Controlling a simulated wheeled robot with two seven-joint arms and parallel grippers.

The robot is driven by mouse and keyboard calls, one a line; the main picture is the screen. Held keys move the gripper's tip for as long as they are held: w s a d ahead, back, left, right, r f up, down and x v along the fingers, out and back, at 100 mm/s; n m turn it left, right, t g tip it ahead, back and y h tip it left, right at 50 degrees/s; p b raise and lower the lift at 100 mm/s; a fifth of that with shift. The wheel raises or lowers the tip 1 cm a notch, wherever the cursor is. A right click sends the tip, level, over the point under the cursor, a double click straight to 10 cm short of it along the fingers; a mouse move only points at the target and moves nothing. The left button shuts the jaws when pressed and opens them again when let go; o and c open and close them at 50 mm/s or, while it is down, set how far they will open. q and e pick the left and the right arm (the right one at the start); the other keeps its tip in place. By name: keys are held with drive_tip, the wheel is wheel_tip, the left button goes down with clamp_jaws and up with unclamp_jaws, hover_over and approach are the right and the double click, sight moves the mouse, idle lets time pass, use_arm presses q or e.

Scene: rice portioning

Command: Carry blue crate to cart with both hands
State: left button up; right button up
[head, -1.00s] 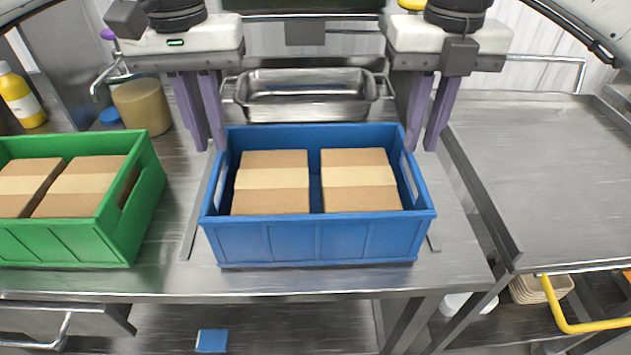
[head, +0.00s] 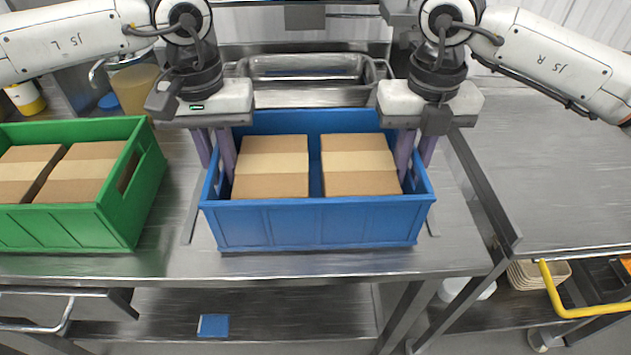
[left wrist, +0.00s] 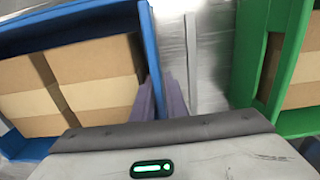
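The blue crate (head: 312,225) stands on the steel table with two cardboard boxes (head: 270,168) (head: 360,165) inside. My left gripper (head: 214,155) is at its left end wall, with one finger inside the crate and one outside. My right gripper (head: 415,155) straddles the right end wall in the same way. Both look open, with a gap between their fingers; contact with the walls cannot be made out. In the left wrist view, the left gripper's fingers (left wrist: 162,98) are beside the crate's wall (left wrist: 151,45). The cart (head: 570,190) has a bare steel top at the right.
A green crate (head: 70,228) with boxes stands left of the blue one. A steel pan (head: 310,94) is close behind the blue crate. A raised edge and a narrow gap separate table and cart. A yellow handle (head: 552,292) is at the cart's front.

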sight(216, 148)
use_arm(q)
drive_tip(key=shift+f, duration=0.15)
use_arm(e)
drive_tip(key=shift+f, duration=0.15)
use_arm(q)
drive_tip(key=shift+c, duration=0.3)
use_arm(e)
drive_tip(key=shift+c, duration=0.3)
use_arm(q)
clamp_jaws()
use_arm(e)
clamp_jaws()
use_arm(q)
drive_tip(key=shift+r, duration=0.25)
use_arm(e)
drive_tip(key=shift+r, duration=0.2)
